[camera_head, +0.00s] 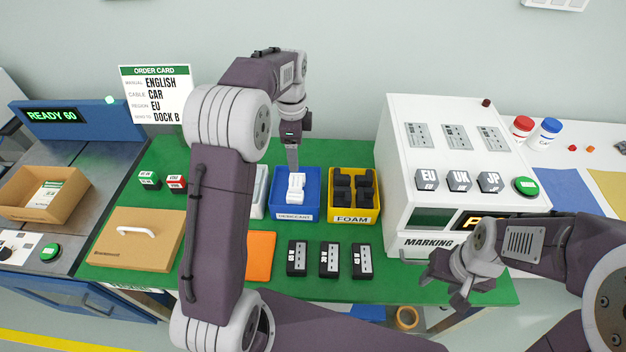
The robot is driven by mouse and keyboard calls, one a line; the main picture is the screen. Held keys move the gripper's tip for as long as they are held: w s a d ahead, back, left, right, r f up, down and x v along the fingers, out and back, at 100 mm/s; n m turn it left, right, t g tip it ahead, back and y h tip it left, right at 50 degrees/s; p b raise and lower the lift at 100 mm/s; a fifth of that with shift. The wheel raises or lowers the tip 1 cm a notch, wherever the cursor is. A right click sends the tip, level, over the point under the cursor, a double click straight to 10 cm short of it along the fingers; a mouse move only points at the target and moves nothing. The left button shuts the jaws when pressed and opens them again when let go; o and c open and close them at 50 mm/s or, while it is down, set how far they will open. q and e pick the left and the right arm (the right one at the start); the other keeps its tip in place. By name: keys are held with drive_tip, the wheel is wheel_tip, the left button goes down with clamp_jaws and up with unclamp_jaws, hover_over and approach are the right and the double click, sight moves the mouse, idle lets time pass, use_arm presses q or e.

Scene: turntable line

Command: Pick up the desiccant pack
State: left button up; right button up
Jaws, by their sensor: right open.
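White desiccant packs (295,188) lie in a blue bin (294,216) near the middle of the green table. The bin's front label looks like DESICCANT but is small. My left gripper (292,163) points down over the back of this bin, with its tip close above or behind the white packs. Its fingers overlap in this view, so I cannot tell their gap or whether they touch a pack. My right gripper (444,285) is open and empty in front of the white marking machine, far to the right of the bin.
A yellow FOAM bin (355,216) with dark pieces stands right of the blue bin. Several black labelled blocks (329,260) and an orange sheet (260,256) lie in front. The marking machine (450,130) stands right. A cardboard box (45,205) is at far left.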

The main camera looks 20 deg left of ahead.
sight(296, 181)
use_arm(q)
drive_tip(key=shift+g, duration=0.3)
drive_tip(key=f, duration=0.4)
drive_tip(key=f+b, duration=0.1)
drive_tip(key=f, duration=0.1)
drive_tip(key=shift+a+f, duration=0.35)
drive_tip(key=shift+a, duration=0.05)
drive_tip(key=shift+a+f, duration=0.1)
drive_tip(key=shift+f, duration=0.25)
wheel_tip(296, 181, down, 5)
drive_tip(key=shift+w, duration=0.1)
drive_tip(key=shift+r, duration=0.1)
drive_tip(key=c, duration=1.4)
wheel_tip(296, 181, up, 4)
drive_tip(key=shift+r, duration=0.1)
drive_tip(key=s+d+r, duration=0.4)
drive_tip(key=s+d, duration=0.1)
drive_tip(key=s+d+r, duration=0.2)
drive_tip(key=s+d, duration=0.1)
drive_tip(key=shift+s+d+r, duration=0.25)
drive_tip(key=shift+r, duration=0.15)
